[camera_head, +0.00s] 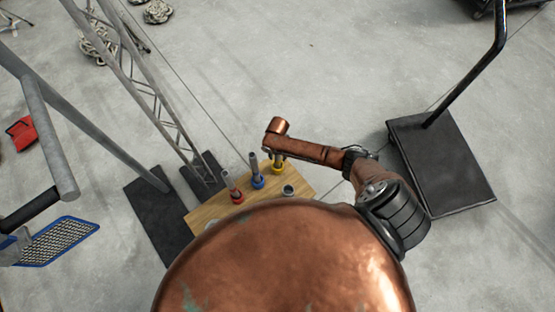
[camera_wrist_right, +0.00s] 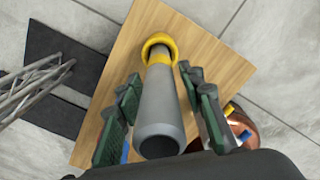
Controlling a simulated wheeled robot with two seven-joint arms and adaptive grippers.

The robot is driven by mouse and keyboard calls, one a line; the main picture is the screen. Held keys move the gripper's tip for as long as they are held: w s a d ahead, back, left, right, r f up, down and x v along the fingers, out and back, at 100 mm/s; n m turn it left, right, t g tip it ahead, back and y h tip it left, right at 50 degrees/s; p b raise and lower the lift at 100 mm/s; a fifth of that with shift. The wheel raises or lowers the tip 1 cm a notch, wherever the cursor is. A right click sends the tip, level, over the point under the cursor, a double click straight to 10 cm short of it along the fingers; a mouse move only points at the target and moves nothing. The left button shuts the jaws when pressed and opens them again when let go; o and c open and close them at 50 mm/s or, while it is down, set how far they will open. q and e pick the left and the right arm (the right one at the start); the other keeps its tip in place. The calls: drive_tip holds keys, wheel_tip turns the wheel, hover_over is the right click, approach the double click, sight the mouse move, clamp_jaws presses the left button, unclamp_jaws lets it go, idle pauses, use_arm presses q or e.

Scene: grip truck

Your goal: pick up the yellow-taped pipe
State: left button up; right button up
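The yellow-taped pipe (camera_head: 279,162) stands upright on a wooden board (camera_head: 206,213), at the right end of a row of three pipes. In the right wrist view, the grey pipe (camera_wrist_right: 160,112) with its yellow tape ring (camera_wrist_right: 159,45) lies between the green-padded fingers of my right gripper (camera_wrist_right: 161,100). The fingers are spread on either side of it, with gaps visible. My left gripper is not in view.
A blue-taped pipe (camera_head: 256,175) and a red-taped pipe (camera_head: 232,187) stand beside it on the board. A small round cup-like piece (camera_head: 288,190) is nearby. A metal truss (camera_head: 150,90) rises at left. A black platform cart (camera_head: 440,165) stands at right.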

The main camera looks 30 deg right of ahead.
clamp_jaws()
drive_tip(key=shift+r, duration=0.15)
